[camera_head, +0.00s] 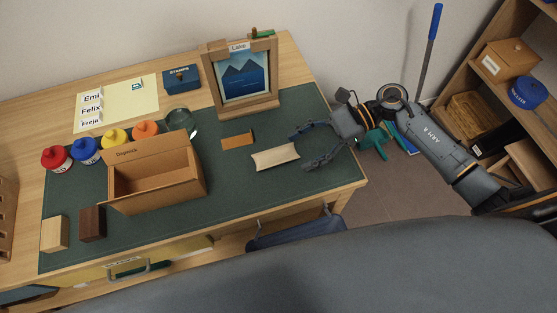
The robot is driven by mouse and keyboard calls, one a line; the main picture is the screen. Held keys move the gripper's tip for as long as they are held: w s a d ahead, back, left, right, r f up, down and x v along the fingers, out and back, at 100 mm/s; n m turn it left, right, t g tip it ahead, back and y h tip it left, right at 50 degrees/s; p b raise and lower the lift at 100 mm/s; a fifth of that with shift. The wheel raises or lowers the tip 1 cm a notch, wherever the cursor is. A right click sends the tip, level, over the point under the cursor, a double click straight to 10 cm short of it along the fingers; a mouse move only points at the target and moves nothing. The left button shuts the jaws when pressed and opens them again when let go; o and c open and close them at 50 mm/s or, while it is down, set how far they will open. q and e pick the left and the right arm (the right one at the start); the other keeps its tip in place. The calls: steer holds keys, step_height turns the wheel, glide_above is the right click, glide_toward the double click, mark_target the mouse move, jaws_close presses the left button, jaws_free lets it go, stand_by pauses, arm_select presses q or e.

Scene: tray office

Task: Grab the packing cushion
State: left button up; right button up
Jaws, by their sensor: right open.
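My right gripper (298,151) reaches in from the right, low over the mat. Its two dark fingers are spread, with nothing held between them. The fingertips are close to the right end of the cushion; I cannot tell whether they touch it. My left gripper is not in view.
An open cardboard box (187,190) stands left of the cushion. An orange-brown block (237,141) lies just behind it. A framed lake picture (243,82) stands at the back. Colored bottles (115,138) and two wooden blocks (92,223) are on the left. The mat's front right is clear.

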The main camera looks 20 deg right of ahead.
mark_target(285, 160)
steer(key=shift+a+f, duration=0.25)
steer(key=shift+a, duration=0.45)
steer(key=p+x, duration=0.2)
steer(key=x, duration=0.2)
steer(key=shift+f, duration=0.2)
steer(key=shift+a+f, duration=0.25)
steer(key=shift+a, duration=0.2)
steer(key=c, duration=0.9)
